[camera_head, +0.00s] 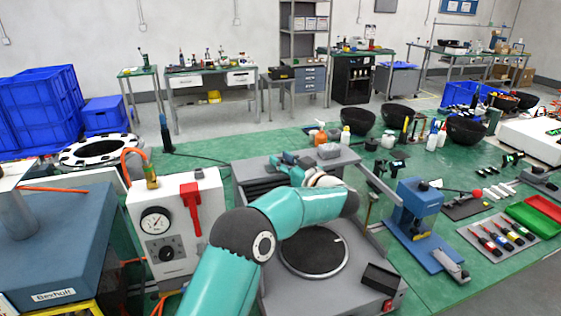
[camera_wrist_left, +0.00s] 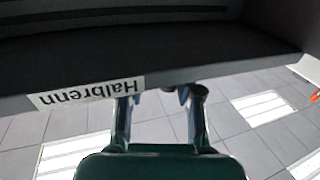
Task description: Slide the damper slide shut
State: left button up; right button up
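My left arm reaches over a grey machine with a round dark plate (camera_head: 315,251). Its gripper (camera_head: 283,165) is at the far side of that machine, by a low grey slotted unit (camera_head: 258,184), partly hidden by my wrist. In the left wrist view a dark housing (camera_wrist_left: 215,60) with an upside-down "Halbrenn" label (camera_wrist_left: 88,94) fills the top. My left gripper (camera_wrist_left: 160,95) has its two fingers spread apart below the housing's edge. I cannot clearly make out the damper slide. My right gripper is not in view.
A white gauge box (camera_head: 178,230) with a red lever (camera_head: 190,208) stands left of my arm. A blue press (camera_head: 415,208) and a tool tray (camera_head: 497,238) stand to the right. Black bowls (camera_head: 357,121) and bottles are behind. Some green bench top is clear at the front right.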

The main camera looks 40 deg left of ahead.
pick_arm(q)
jog(key=shift+s+a, duration=0.15)
jog(key=v, duration=1.2)
dwell(0.4)
